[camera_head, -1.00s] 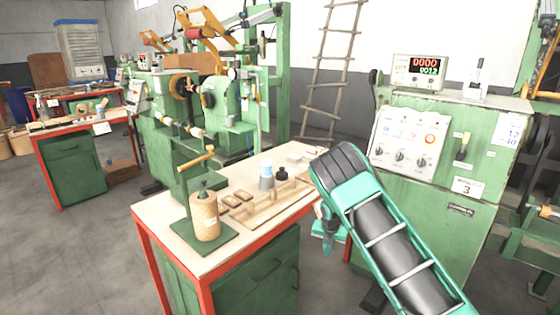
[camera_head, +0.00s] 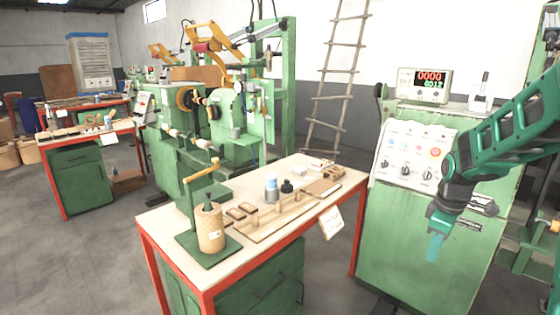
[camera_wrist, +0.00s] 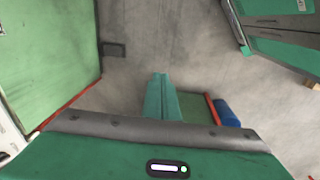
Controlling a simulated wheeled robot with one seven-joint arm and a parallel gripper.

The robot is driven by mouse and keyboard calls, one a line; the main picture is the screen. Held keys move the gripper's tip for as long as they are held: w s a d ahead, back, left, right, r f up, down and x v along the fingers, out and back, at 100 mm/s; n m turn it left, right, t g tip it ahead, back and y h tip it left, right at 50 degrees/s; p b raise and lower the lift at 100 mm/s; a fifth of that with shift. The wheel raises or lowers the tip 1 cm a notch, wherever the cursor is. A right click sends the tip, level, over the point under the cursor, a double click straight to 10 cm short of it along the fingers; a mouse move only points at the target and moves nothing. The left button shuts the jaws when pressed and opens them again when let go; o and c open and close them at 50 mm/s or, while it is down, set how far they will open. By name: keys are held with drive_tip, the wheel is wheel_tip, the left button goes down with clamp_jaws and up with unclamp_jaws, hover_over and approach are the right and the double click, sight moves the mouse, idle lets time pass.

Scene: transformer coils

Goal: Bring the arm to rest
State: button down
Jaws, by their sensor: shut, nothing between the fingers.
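My gripper (camera_head: 436,246) hangs at the right in the head view, with its teal fingers pointing down. It is in front of the green control cabinet and to the right of the workbench. In the wrist view my gripper's fingers (camera_wrist: 161,95) are together over the grey floor, with nothing between them. My arm reaches in from the right edge of the head view.
The workbench (camera_head: 170,215) holds a wound coil (camera_head: 210,228) on a stand, a wooden rack (camera_head: 275,217) and small bottles (camera_head: 271,188). The control cabinet (camera_head: 400,245) stands close behind my gripper. Green winding machines (camera_head: 225,115) are behind. Open floor (camera_head: 85,250) lies left.

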drive_tip(key=s+r+m, duration=0.2)
drive_tip(key=s+m, duration=0.5)
drive_tip(key=s, duration=0.8)
drive_tip(key=s+r+m+g, duration=0.1)
drive_tip(key=s+r+m, duration=0.1)
drive_tip(key=s+m, duration=0.6)
drive_tip(key=s, duration=0.7)
drive_tip(key=shift+s+a+r+m+y, duration=0.2)
drive_tip(key=shift+r+m+y, duration=0.1)
drive_tip(key=shift+r, duration=0.1)
drive_tip(key=shift+w+f, duration=0.25)
drive_tip(key=shift+w, duration=0.35)
drive_tip(key=shift+w, duration=0.1)
